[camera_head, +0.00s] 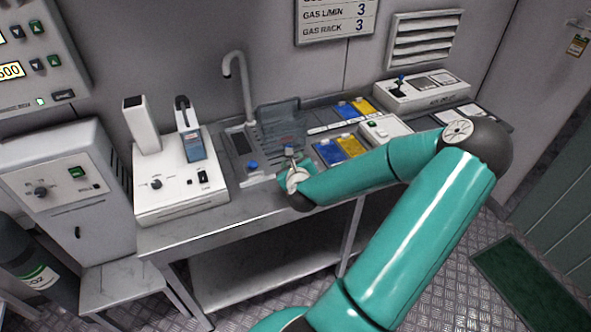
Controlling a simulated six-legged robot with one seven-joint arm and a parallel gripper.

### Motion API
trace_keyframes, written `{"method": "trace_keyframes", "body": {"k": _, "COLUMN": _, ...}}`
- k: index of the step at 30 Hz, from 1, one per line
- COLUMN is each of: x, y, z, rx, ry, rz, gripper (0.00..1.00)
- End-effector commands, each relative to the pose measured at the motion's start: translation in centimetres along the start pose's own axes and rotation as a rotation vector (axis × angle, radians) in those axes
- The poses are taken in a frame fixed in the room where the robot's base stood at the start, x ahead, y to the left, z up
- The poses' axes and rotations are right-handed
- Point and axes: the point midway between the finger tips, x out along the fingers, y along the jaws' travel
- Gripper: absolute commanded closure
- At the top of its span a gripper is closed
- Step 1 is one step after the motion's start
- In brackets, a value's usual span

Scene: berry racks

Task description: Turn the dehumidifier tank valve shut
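A clear grey tank (281,122) stands at the back of the bench, beside the tall bent tap. A small blue knob (252,165) sits on the bench at the tank's front left. A small grey-and-blue fitting (290,151) shows in front of the tank; it may be the valve, but I cannot tell how it is turned. My gripper (293,168) is low over the bench just in front of this fitting. My teal arm reaches in from the lower right. The wrist covers the fingertips, so neither their opening nor any contact with the fitting can be made out.
A white instrument (180,190) with a blue-screened device stands left of my gripper. Blue and yellow trays (341,149) and a white box (384,130) lie to the right. A grey cabinet (75,200) and gas cylinder stand far left. The floor at right is clear around a green mat (530,275).

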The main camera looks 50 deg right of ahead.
Motion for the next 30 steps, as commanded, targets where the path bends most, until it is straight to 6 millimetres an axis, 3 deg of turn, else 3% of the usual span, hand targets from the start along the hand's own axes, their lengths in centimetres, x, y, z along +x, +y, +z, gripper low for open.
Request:
{"method": "trace_keyframes", "body": {"k": 6, "x": -4.6, "y": -0.1, "z": 0.0, "rx": -0.002, "ry": 0.001, "rz": -0.001, "gripper": 0.56}}
{"method": "trace_keyframes", "body": {"k": 12, "x": -6.6, "y": 0.0, "z": 0.0, "rx": 0.0, "ry": -0.001, "rz": -0.001, "gripper": 0.56}}
{"method": "trace_keyframes", "body": {"k": 23, "x": -6.8, "y": 0.0, "z": -0.1, "rx": 0.004, "ry": 0.002, "rz": 0.002, "gripper": 0.56}}
{"method": "trace_keyframes", "body": {"k": 30, "x": -5.8, "y": -0.7, "z": -1.8, "rx": 0.138, "ry": 0.071, "rz": 0.088, "gripper": 0.56}}
